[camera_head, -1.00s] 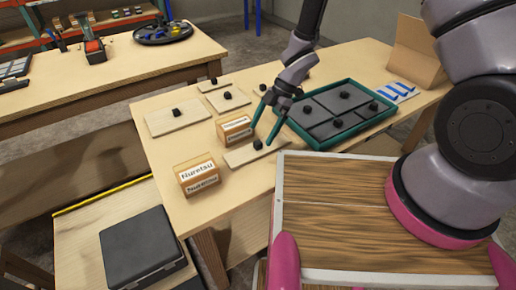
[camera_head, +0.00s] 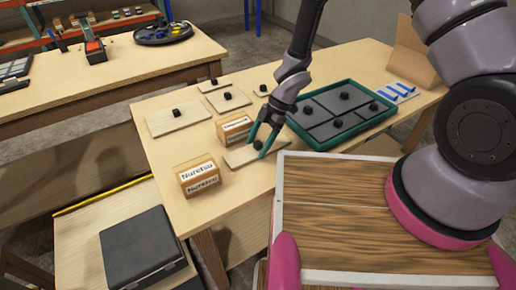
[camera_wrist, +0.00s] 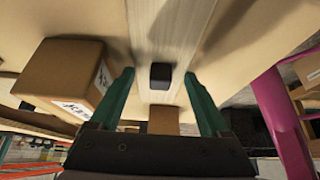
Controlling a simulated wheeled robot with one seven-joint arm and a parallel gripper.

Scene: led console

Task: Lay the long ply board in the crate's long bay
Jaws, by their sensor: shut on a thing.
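The long ply board (camera_head: 238,158) is a pale narrow strip with a black knob (camera_head: 258,145), lying on the work table. My gripper (camera_head: 257,148) is over it, with its teal fingers on either side of the knob and shut on it. In the wrist view the board (camera_wrist: 172,25) runs up the picture, with the knob (camera_wrist: 160,76) between the fingers (camera_wrist: 160,76). The crate (camera_head: 362,127) is a teal-rimmed tray with dark grey bays, to the right of my gripper. Several black knobs show in it; part of its left side is close behind my gripper.
Two brown boxes stand left of the board, one close by (camera_head: 234,128) and one nearer the front (camera_head: 198,176). Other knobbed ply boards (camera_head: 178,118) lie behind. An open carton (camera_head: 412,52) and blue-marked strips (camera_head: 398,91) are right of the crate.

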